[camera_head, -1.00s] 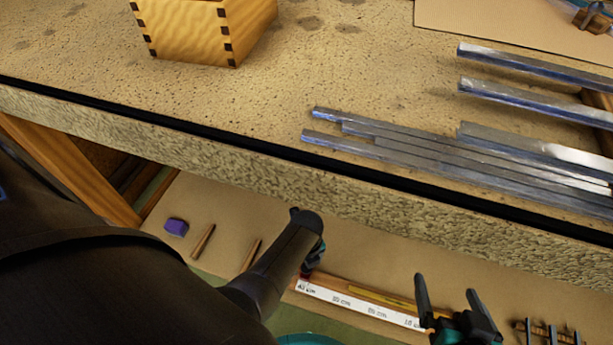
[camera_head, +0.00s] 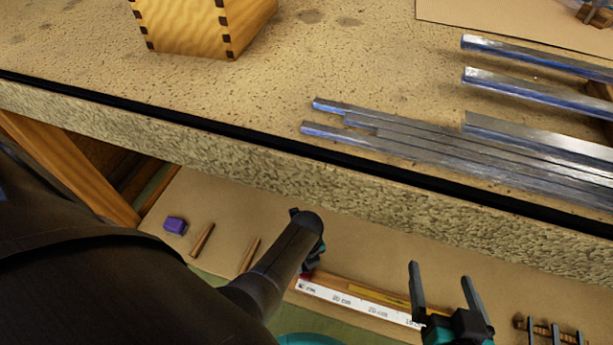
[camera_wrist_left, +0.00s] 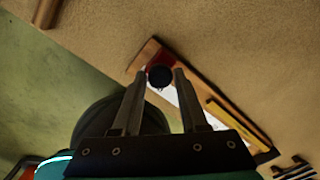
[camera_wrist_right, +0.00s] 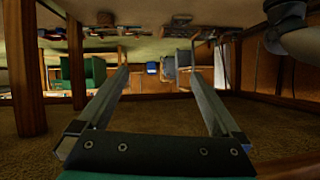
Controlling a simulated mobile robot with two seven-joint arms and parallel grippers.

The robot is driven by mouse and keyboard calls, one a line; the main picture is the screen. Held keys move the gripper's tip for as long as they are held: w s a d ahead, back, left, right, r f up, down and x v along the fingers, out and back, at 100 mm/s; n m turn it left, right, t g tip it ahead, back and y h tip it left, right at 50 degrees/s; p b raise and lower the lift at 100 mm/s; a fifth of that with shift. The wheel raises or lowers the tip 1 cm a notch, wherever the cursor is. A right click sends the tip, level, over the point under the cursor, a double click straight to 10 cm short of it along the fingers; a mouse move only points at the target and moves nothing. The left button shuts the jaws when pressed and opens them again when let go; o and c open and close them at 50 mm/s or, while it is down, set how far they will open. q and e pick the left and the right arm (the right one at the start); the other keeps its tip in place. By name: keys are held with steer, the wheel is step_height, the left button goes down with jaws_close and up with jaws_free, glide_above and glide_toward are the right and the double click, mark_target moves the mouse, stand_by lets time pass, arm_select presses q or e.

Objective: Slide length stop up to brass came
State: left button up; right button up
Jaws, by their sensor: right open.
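The length stop, a dark round knob (camera_wrist_left: 160,76) over a dark red block, sits at one end of a wooden gauge with a white centimetre scale (camera_head: 350,302). My left gripper (camera_wrist_left: 161,72) has its fingertips against both sides of the knob. In the head view my left arm largely hides this gripper and the stop. A thin yellow strip that looks like the brass came (camera_head: 380,294) lies along the gauge, apart from the stop; it also shows in the left wrist view (camera_wrist_left: 238,124). My right gripper (camera_head: 441,272) is open and empty near the gauge's other end.
A thick speckled worktop (camera_head: 270,90) overhangs the lower shelf. It carries a wooden box (camera_head: 185,25) and several grey metal strips (camera_head: 420,145). On the shelf are a purple block (camera_head: 175,225), wooden sticks (camera_head: 201,240) and a dark rack (camera_head: 553,330) at right.

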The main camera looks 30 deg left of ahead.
arm_select(q)
jaws_close()
